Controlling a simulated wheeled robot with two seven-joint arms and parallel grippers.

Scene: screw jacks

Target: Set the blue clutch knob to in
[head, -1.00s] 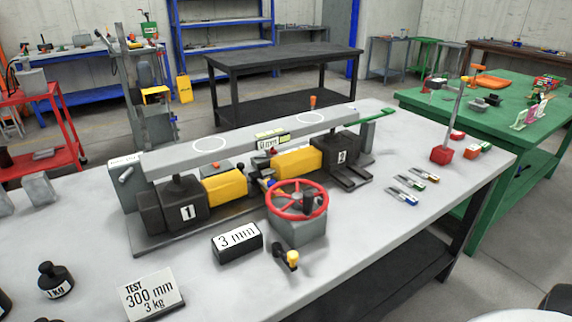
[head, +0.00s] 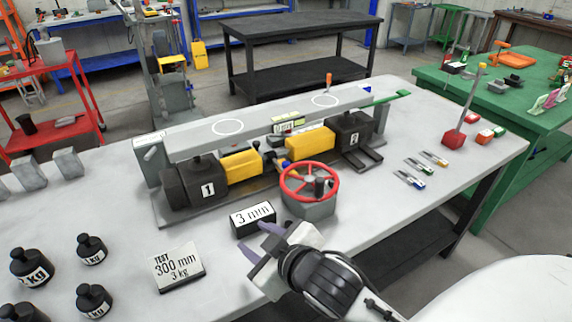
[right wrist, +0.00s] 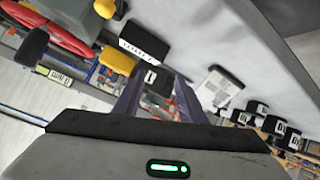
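The screw-jack rig stands on the grey table, with jack 1 (head: 194,184) at left, jack 2 (head: 346,139) at right and a long grey beam (head: 260,124) above. A small blue part (head: 281,162), probably the clutch knob, sits between the yellow housings, left of the red handwheel (head: 309,181). It is too small to tell its setting. My right gripper (head: 257,241) is open and empty, in front of the 3 mm block (head: 253,218) and apart from the blue part. Its spread fingers also show in the right wrist view (right wrist: 157,80). My left gripper is not in view.
The test card (head: 176,267) and several black weights (head: 91,249) stand at the front left. Small coloured-handled tools (head: 421,168) and a red-based stand (head: 454,138) are at the right. The table is clear between the handwheel and those tools.

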